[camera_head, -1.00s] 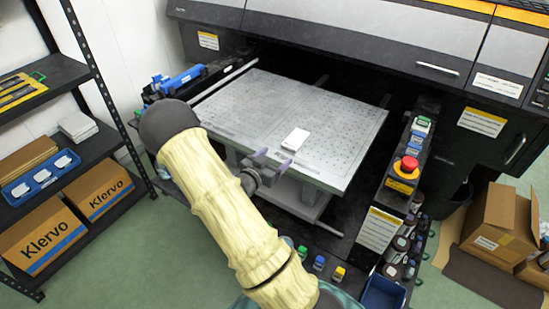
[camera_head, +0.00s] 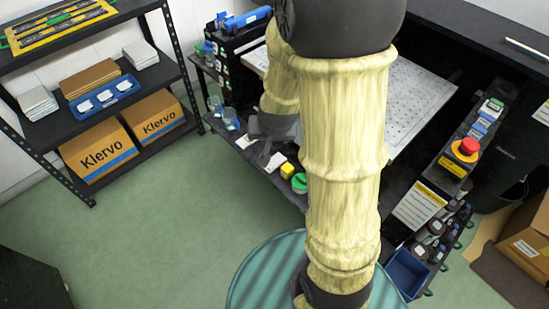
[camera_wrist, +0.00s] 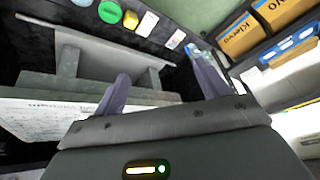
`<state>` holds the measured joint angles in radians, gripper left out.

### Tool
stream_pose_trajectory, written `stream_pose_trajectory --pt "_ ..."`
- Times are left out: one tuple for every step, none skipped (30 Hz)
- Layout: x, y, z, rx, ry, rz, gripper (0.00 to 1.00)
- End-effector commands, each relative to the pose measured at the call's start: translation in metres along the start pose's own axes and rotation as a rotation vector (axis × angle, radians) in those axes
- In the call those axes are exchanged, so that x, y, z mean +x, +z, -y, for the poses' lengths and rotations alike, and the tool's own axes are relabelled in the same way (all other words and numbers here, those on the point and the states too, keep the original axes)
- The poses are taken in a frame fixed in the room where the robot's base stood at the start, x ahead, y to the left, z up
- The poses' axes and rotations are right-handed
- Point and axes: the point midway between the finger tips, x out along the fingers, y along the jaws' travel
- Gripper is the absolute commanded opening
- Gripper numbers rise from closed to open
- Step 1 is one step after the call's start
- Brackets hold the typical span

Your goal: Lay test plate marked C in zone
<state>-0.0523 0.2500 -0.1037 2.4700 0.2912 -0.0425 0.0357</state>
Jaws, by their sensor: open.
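Several small white plates (camera_head: 106,95) lie in a blue tray (camera_head: 70,108) on the middle shelf; their marks are too small to read, so I cannot tell which is C. The blue tray also shows in the wrist view (camera_wrist: 290,45). My gripper (camera_head: 258,153) is over the front edge of the printer, to the right of the shelf and apart from the tray. In the wrist view my gripper (camera_wrist: 162,85) is open, with nothing between its fingers. The perforated print bed (camera_head: 405,105) is partly hidden behind my arm, and no marked zone is visible.
A black shelf rack holds Klervo boxes (camera_head: 100,152), white stacks (camera_head: 38,102) and a yellow tool tray (camera_head: 62,22). Green and yellow ink caps (camera_head: 300,182) stand on the printer's front ledge. A red stop button (camera_head: 466,147) is at right. The green floor before the shelf is clear.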

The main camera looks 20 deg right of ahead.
Motion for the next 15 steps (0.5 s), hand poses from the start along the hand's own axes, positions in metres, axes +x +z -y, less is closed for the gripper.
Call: stream_pose_trajectory --pt "-0.018 0.014 0.004 -0.068 -0.022 0.043 0.74" --pt "-0.027 0.023 0.004 -0.112 -0.029 0.073 0.74" --pt "-0.038 0.034 0.004 -0.166 -0.034 0.11 0.74" --pt "-0.046 0.042 0.003 -0.205 -0.035 0.134 0.74" --pt "-0.053 0.05 0.002 -0.241 -0.034 0.158 0.74" --pt "-0.061 0.058 -0.001 -0.282 -0.03 0.183 0.74" --pt "-0.066 0.063 -0.003 -0.307 -0.026 0.198 0.74" --pt "-0.069 0.067 -0.004 -0.328 -0.023 0.212 0.74" --pt "-0.073 0.071 -0.006 -0.348 -0.019 0.225 0.74" --pt "-0.075 0.073 -0.007 -0.358 -0.016 0.232 0.74" --pt "-0.076 0.075 -0.008 -0.365 -0.014 0.237 0.74" --pt "-0.076 0.076 -0.008 -0.368 -0.013 0.24 0.74" --pt "-0.076 0.076 -0.008 -0.368 -0.013 0.241 0.74" --pt "-0.076 0.076 -0.008 -0.368 -0.013 0.241 0.74" --pt "-0.076 0.075 -0.008 -0.367 -0.013 0.241 0.74"
